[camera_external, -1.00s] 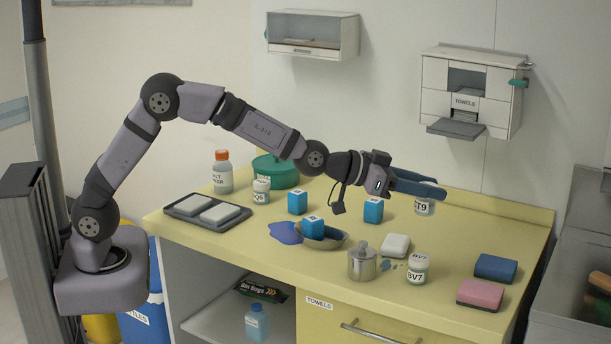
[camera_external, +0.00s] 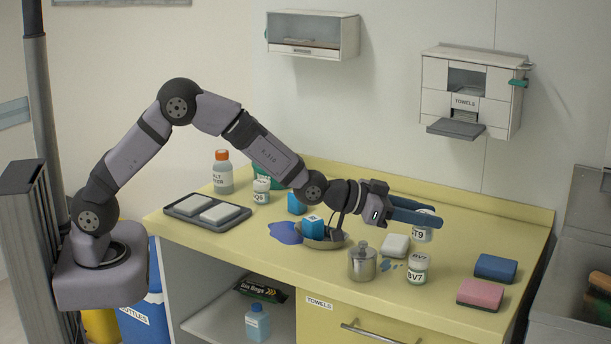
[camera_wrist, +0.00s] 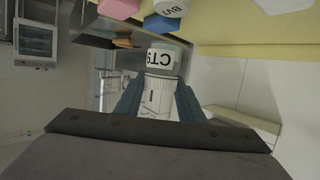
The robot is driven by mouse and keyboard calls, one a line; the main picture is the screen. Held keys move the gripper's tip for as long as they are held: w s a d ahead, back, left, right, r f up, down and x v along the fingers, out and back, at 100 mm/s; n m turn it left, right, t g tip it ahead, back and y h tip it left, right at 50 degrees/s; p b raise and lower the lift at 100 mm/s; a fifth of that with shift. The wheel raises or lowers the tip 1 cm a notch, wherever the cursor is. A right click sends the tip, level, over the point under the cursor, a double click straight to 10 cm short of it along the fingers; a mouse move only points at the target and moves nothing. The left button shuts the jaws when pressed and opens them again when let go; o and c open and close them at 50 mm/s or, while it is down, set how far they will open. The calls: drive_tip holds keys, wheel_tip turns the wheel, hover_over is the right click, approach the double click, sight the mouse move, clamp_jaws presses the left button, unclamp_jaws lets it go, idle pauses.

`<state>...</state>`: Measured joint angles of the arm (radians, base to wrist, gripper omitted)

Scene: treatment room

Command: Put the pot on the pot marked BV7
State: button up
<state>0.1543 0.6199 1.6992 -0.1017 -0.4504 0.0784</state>
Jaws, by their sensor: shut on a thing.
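A white-lidded pot marked CT9 (camera_external: 423,236) is held upright in my gripper (camera_external: 430,217), partly hidden by the blue fingers. In the wrist view the CT9 pot (camera_wrist: 158,92) sits between both fingers, and its label appears upside down. The pot marked BV7 (camera_external: 417,270) stands upright on the yellow counter, with a white lid. In the external view it is just below the held pot, with a small gap between them. It also shows at the top edge of the wrist view (camera_wrist: 170,8).
A metal pot with a knobbed lid (camera_external: 362,263) and a white block (camera_external: 396,246) are left of BV7. Blue (camera_external: 496,268) and pink (camera_external: 481,294) sponges lie to its right. The towel dispenser (camera_external: 470,90) hangs behind.

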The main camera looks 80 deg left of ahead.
sight(428, 234)
drive_tip(key=shift+f+p, duration=0.45)
drive_tip(key=shift+f, duration=1.55)
drive_tip(key=shift+f, duration=0.1)
drive_tip(key=shift+f, duration=0.15)
drive_tip(key=o, duration=1)
drive_tip(key=shift+o, duration=0.2)
drive_tip(key=shift+s+r, duration=0.1)
drive_tip(key=shift+r, duration=0.15)
drive_tip(key=b+v, duration=0.3)
drive_tip(key=v, duration=0.9)
